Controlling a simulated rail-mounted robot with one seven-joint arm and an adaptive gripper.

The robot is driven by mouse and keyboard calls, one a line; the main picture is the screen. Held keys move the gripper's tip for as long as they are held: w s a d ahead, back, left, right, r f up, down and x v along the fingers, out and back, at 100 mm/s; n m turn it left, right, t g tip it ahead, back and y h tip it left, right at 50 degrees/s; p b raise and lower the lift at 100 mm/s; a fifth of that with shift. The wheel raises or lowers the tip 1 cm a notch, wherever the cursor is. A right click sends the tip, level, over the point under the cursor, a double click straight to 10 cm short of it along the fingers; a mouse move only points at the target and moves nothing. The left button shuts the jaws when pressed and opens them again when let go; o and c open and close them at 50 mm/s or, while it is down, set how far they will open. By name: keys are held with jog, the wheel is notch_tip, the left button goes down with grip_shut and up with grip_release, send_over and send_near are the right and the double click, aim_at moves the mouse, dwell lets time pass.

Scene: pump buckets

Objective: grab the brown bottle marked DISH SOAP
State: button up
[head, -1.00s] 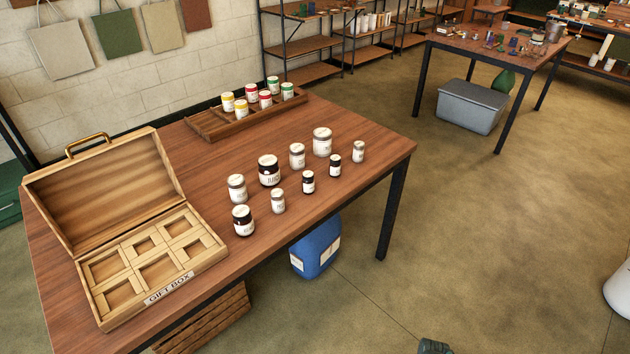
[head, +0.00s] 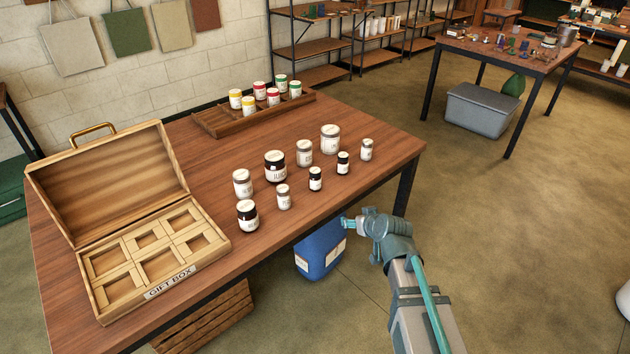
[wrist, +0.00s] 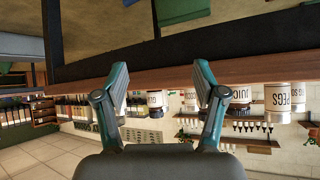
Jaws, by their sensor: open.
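No bottle with a readable DISH SOAP label shows in either view. In the wrist view, which looks upside down, several dark bottles with pale labels (wrist: 72,110) stand on shelving at the left, too small to read. My gripper (head: 349,223) is in front of the wooden table's (head: 340,195) near right edge in the head view. In the wrist view my gripper (wrist: 160,80) is open, with nothing held between its fingers. Beyond the fingers are the table edge and a jar (wrist: 158,99) with a partly hidden label.
Several white-labelled jars (head: 275,167) stand on the table. An open gift box (head: 132,230) is at its left, and a wooden rack (head: 215,122) with coloured-label jars at the back. A blue container (head: 320,252) sits under the table. The floor (head: 500,230) at right is mostly clear.

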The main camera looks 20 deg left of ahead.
aim_at(317, 180)
jog(key=a+r+y, duration=0.1)
jog(key=a+r, duration=0.2)
jog(key=a+r+n+t+y, duration=0.1)
jog(key=a+r, duration=0.2)
jog(key=a+r+t, duration=0.1)
jog(key=a+r, duration=0.2)
jog(key=shift+a+r+n+y, duration=0.3)
jog(key=shift+a+n+y, duration=0.1)
jog(key=shift+w+a, duration=0.3)
jog(key=p+x, duration=0.1)
jog(key=x, duration=0.9)
jog(key=shift+d+f+p, duration=0.2)
jog(key=shift+d+p, duration=0.05)
jog(key=shift+p, duration=0.15)
jog(key=shift+c, duration=0.3)
jog(key=c, duration=1.2)
jog(key=shift+c, duration=0.2)
jog(key=shift+r, duration=0.2)
